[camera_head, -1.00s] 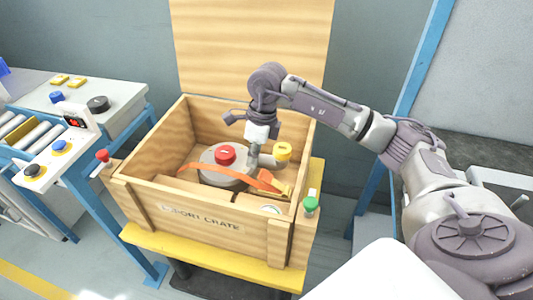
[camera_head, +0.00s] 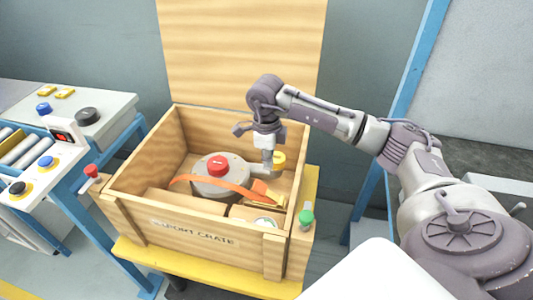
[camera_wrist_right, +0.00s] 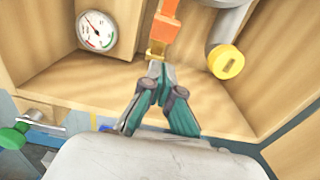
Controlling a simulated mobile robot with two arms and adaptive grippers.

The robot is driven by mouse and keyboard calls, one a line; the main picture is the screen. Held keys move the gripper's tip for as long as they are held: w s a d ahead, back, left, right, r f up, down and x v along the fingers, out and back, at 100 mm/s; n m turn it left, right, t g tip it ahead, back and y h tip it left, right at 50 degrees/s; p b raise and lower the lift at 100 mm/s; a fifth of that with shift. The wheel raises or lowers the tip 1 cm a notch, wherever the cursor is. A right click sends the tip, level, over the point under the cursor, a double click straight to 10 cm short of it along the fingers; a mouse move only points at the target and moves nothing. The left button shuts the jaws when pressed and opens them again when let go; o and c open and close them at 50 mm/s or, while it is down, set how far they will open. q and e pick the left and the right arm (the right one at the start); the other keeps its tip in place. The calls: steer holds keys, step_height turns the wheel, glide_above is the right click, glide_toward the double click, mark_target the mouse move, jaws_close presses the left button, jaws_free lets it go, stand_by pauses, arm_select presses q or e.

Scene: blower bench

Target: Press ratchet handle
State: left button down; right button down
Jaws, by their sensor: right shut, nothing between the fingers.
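An orange strap (camera_head: 220,180) runs across the round grey blower (camera_head: 208,188) inside the open wooden crate (camera_head: 190,233). It ends in a gold-yellow ratchet handle (camera_head: 267,197) near the crate's right side; the handle also shows in the right wrist view (camera_wrist_right: 156,49). My right gripper (camera_head: 267,169) points down into the crate by the yellow cap (camera_head: 279,160). Its teal fingers are shut and empty in the right wrist view (camera_wrist_right: 158,68), with the tips close to the handle's end; I cannot tell whether they touch. My left gripper is not in view.
A red knob (camera_head: 217,164) tops the blower. A round gauge (camera_wrist_right: 97,31) lies in the crate near the strap. Red (camera_head: 92,171) and green (camera_head: 306,217) knobs stand outside the crate's sides. The raised lid (camera_head: 240,50) is behind; a conveyor bench stands left.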

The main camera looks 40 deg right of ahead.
mark_target(261, 186)
steer(key=f, duration=0.5)
steer(key=w+a+f, duration=0.1)
steer(key=f, duration=0.1)
steer(key=shift+f+p, duration=0.15)
steer(key=shift+p, duration=0.25)
steer(key=shift+w+a+f, duration=0.2)
steer(key=shift+w+f, duration=0.15)
steer(key=shift+f, duration=0.15)
steer(key=shift+f, duration=0.1)
